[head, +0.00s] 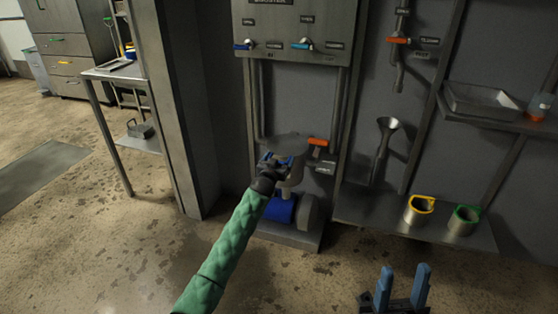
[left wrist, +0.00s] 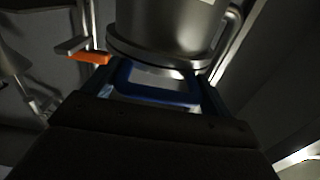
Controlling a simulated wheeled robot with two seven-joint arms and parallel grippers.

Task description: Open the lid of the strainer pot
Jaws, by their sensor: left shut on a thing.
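The strainer pot (head: 290,144) is a grey metal vessel in the pipework under the wall panel. Its round grey top shows in the head view. In the left wrist view the pot (left wrist: 165,25) fills the upper middle, with a flange ring around it. A blue loop handle (left wrist: 155,96) lies beside that ring. My left gripper (head: 275,162) is shut on the blue handle, its fingers on either side of it (left wrist: 157,82). The arm hides part of the pot, and I cannot tell whether the lid is raised. My right gripper (head: 402,285) is open and empty, low in front of the wall.
An orange valve lever (head: 318,142) is close to the right of the pot. A blue motor (head: 280,211) sits below it. A low shelf (head: 365,222) holds a yellow-rimmed cup (head: 417,214) and a green-rimmed cup (head: 461,224). A funnel (head: 384,140) stands farther right.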

